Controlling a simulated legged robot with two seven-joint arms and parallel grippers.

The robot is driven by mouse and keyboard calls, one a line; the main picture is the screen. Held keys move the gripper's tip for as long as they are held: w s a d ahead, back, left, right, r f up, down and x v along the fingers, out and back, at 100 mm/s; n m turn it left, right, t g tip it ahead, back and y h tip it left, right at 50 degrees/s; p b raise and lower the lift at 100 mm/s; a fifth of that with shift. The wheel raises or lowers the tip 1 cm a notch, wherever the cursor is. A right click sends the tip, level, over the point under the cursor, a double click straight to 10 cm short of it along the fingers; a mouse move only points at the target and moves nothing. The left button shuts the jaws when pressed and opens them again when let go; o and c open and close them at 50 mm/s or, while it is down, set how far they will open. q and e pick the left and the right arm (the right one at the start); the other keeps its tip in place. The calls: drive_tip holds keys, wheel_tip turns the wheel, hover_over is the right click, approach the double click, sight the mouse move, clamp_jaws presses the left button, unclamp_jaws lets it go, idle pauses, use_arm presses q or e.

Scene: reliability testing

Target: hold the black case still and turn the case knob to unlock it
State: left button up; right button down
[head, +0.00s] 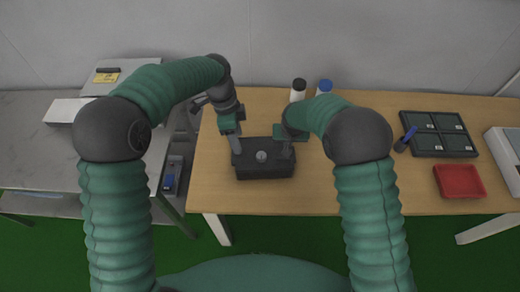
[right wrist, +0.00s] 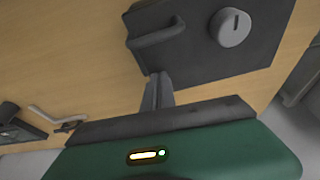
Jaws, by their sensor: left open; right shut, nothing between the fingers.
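The black case (head: 265,171) lies on the wooden table between my two grippers. Its round grey knob (head: 262,156) shows on the top face, and in the right wrist view the knob (right wrist: 233,28) has a dark slot. My left gripper (head: 236,146) is open at the case's left edge; I cannot tell whether it touches. My right gripper (head: 287,150) is at the case's right side. In the right wrist view its fingers (right wrist: 158,85) are together and empty, close to the case's edge near the handle (right wrist: 157,25), away from the knob.
Two bottles, one black-capped (head: 298,91) and one blue-capped (head: 324,87), stand behind my right arm. A dark green divided tray (head: 439,133), a red tray (head: 459,181) and a blue-handled tool (head: 405,139) lie to the right. The table (head: 225,195) is bare in front of the case.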

sight(261, 154)
use_arm(q)
drive_tip(key=w+d+m+g+h, duration=0.25)
drive_tip(key=w+m, duration=0.25)
drive_tip(key=m, duration=0.4)
drive_tip(key=shift+y, duration=0.35)
drive_tip(key=x, duration=1.2)
drive_tip(key=shift+w+d+f, duration=0.1)
drive_tip(key=shift+w+d, duration=0.1)
drive_tip(key=shift+d, duration=0.25)
drive_tip(key=shift+t, duration=0.25)
clamp_jaws()
